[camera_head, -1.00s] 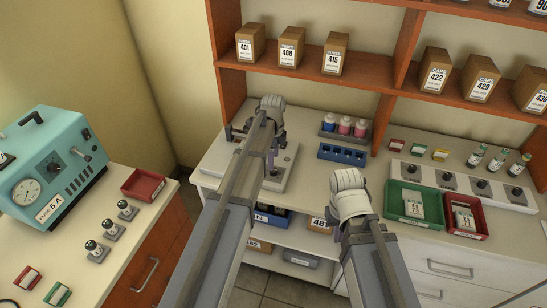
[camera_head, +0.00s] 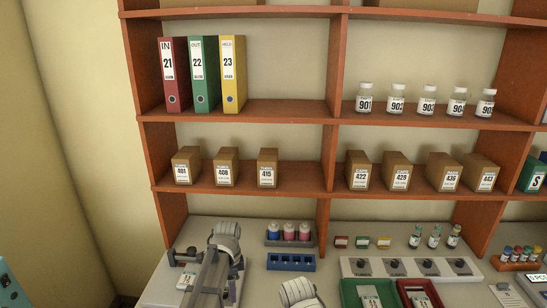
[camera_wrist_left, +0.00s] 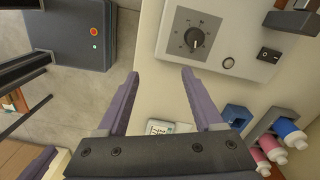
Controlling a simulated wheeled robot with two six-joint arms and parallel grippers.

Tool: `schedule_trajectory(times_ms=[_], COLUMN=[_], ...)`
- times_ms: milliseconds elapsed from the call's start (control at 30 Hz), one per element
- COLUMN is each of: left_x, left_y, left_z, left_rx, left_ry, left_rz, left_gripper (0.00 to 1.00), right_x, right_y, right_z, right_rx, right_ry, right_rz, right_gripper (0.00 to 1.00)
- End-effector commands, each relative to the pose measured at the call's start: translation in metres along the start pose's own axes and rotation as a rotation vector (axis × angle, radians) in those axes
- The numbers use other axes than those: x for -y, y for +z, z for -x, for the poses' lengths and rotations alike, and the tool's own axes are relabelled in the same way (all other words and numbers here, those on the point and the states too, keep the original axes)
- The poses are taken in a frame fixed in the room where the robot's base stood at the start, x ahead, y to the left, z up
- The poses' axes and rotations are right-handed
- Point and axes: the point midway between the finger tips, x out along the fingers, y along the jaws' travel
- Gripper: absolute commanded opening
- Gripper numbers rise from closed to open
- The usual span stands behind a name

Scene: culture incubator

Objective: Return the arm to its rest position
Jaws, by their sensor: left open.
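My left arm reaches over the bench in the head view. Its left gripper (camera_head: 234,286) is mostly hidden behind the arm there. In the left wrist view the two purple fingers of the left gripper (camera_wrist_left: 161,74) are spread apart with nothing between them. They hang near a pale device (camera_wrist_left: 225,72) with a black dial and a black switch. Part of my right arm shows at the bottom edge of the head view, but its gripper is out of the picture.
A rack of bottles (camera_head: 290,242) and a blue rack (camera_head: 290,262) stand right of the left arm. A green tray (camera_head: 347,290) and a red tray (camera_head: 434,289) lie farther right. An orange shelf (camera_head: 240,190) with boxes, binders and white bottles rises behind the bench.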

Motion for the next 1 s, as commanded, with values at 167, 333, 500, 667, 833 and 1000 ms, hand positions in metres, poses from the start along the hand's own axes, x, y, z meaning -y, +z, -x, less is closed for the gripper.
schedule_trajectory(times_ms=[167, 333, 500, 667, 833, 1000], left_x=[-0.096, -0.161, -0.199, -0.213, -0.213, -0.213], left_y=[-0.023, -0.031, -0.032, -0.032, -0.033, -0.033], left_z=[-0.001, -0.001, -0.002, -0.002, -0.002, -0.002], left_rx=[0.034, 0.059, 0.072, 0.076, 0.076, 0.076], left_ry=[-0.004, -0.024, -0.044, -0.053, -0.054, -0.053], left_rz=[0.345, 0.654, 0.862, 0.950, 0.964, 0.963], left_gripper=[0.68, 0.68, 0.68, 0.68, 0.68, 0.68], right_x=[0.000, 0.000, 0.000, 0.000, 0.000, 0.000], right_y=[0.000, 0.000, 0.000, 0.000, 0.000, 0.000], right_z=[-0.001, -0.002, -0.003, -0.003, -0.003, -0.003], right_rx=[0.000, 0.000, 0.000, 0.000, 0.000, 0.000], right_ry=[0.000, 0.000, 0.000, 0.000, 0.000, 0.000], right_rz=[0.000, 0.000, 0.000, 0.000, 0.000, 0.000], right_gripper=[0.00, 0.00, 0.00, 0.00, 0.00, 0.00])
